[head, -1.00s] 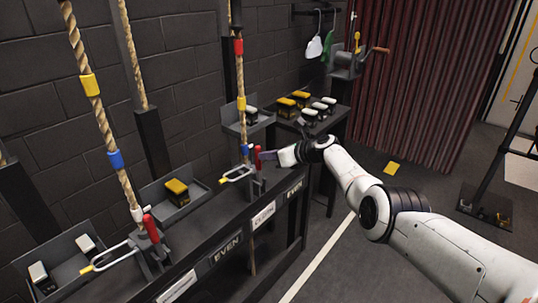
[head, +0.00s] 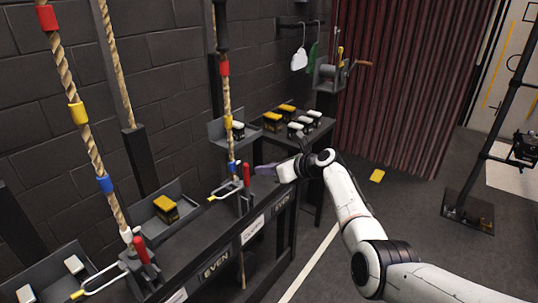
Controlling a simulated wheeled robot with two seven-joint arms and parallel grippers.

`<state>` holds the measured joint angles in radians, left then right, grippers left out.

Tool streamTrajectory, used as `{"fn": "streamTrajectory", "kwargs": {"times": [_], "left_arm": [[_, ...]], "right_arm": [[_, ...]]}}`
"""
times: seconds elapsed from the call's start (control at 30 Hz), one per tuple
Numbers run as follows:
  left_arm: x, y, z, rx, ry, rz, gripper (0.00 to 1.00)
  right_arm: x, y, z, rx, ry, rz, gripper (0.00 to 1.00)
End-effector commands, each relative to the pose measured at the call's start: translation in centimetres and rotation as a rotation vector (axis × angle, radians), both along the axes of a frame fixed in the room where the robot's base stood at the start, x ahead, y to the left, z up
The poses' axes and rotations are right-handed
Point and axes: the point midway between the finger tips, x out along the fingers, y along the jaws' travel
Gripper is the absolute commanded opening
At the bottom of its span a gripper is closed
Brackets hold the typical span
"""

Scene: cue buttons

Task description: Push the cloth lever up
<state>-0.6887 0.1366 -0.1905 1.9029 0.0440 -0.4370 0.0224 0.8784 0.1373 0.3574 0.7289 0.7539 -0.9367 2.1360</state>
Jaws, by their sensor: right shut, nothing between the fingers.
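The lever with a red handle (head: 246,174) stands upright on the dark rail beside the middle rope. A white label (head: 252,229) sits on the rail front below it, but its word is too small to read surely. A pale metal loop with a yellow end (head: 222,192) reaches left from the lever's base. My right gripper (head: 260,170) is shut and empty, just right of the red handle, with its fingers pointing left at it. A small gap seems to show between them. My left gripper is not in view.
A second red-handled lever (head: 141,248) stands at the lower left by another rope (head: 88,140). A tray with a yellow-topped block (head: 166,208) lies between them. A shelf behind holds several blocks (head: 272,121).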

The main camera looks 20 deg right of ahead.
Motion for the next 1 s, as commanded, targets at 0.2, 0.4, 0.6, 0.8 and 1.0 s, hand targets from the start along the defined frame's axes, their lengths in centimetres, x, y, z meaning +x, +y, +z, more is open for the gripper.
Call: {"fn": "streamTrajectory", "kwargs": {"times": [0.2, 0.4, 0.6, 0.8, 1.0], "left_arm": [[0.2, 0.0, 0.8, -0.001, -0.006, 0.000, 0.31], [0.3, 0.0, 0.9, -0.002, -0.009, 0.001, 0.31], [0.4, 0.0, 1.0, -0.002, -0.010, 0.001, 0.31], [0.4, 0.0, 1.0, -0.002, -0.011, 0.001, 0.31], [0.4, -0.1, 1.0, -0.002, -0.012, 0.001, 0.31]], "right_arm": [[-0.7, -0.3, 4.0, -0.003, -0.004, -0.002, 0.00], [-1.1, -0.4, 6.0, -0.001, -0.001, -0.001, 0.00], [-1.3, -0.5, 6.2, -0.001, 0.001, -0.001, 0.00], [-1.2, -0.5, 6.2, -0.001, 0.001, -0.001, 0.00], [-1.3, -0.5, 5.9, -0.010, 0.001, 0.001, 0.00]]}}
